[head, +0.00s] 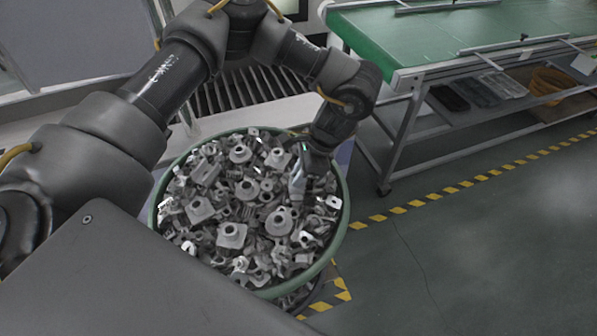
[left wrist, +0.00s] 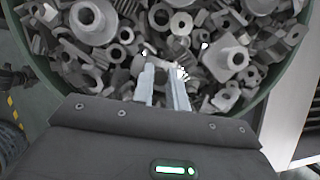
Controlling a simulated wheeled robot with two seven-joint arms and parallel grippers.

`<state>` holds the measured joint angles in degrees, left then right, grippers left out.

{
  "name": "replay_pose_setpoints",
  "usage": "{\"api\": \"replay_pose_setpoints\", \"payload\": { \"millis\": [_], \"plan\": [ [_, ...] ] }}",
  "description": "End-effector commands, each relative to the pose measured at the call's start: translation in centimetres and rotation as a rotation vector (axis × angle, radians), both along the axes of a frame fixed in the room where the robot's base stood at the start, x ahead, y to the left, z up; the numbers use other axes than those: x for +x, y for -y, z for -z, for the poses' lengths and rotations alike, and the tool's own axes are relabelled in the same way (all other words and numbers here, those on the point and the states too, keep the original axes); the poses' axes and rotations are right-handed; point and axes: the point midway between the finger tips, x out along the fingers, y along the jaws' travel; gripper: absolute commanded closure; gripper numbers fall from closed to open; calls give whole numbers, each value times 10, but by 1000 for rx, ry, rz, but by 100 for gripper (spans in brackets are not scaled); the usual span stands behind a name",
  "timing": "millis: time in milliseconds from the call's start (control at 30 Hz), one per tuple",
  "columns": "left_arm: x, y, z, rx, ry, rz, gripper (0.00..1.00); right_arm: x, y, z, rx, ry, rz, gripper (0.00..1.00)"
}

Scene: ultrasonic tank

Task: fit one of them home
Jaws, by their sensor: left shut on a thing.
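A round bin (head: 346,212) with a green rim is heaped with grey metal parts (head: 231,235) of several shapes, many with a flange and a round hole. The heap also fills the upper part of the left wrist view (left wrist: 95,22). My left gripper (head: 298,186) reaches down into the right side of the heap. In the left wrist view its two pale fingers (left wrist: 166,76) are close together and shut on a small grey part, mostly hidden between them. Other parts crowd round the fingertips, and I cannot tell whether the held part is clear of them. My right gripper is not in view.
A green-topped conveyor table (head: 440,38) on a metal frame stands behind at the right, with trays and an orange coil on its lower shelf. Yellow-black tape (head: 447,190) marks the floor. The floor at the right is clear. A dark grate lies behind the bin.

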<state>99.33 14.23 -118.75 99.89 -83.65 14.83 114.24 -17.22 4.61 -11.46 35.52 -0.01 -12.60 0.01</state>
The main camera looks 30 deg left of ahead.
Motion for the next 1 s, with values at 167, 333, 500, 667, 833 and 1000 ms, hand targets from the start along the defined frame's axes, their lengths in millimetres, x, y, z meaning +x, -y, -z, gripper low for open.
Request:
{"api": "replay_pose_setpoints", "payload": {
  "millis": [167, 333, 500, 667, 833, 1000],
  "plan": [
    [0, 0, 2, 0, 0, 0, 83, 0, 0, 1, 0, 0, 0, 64],
    [0, 0, 2, 0, 0, 1, 60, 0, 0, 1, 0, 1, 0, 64],
    [0, 0, 2, 0, 0, 1, 60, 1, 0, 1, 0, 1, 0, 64],
    [1, 1, -1, 0, 0, 1, 60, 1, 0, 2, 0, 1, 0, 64],
    [7, 9, -20, 0, 5, 2, 60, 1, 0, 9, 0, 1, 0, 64],
    [15, 20, -52, 1, 6, 2, 60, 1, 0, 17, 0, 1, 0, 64]
  ]
}}
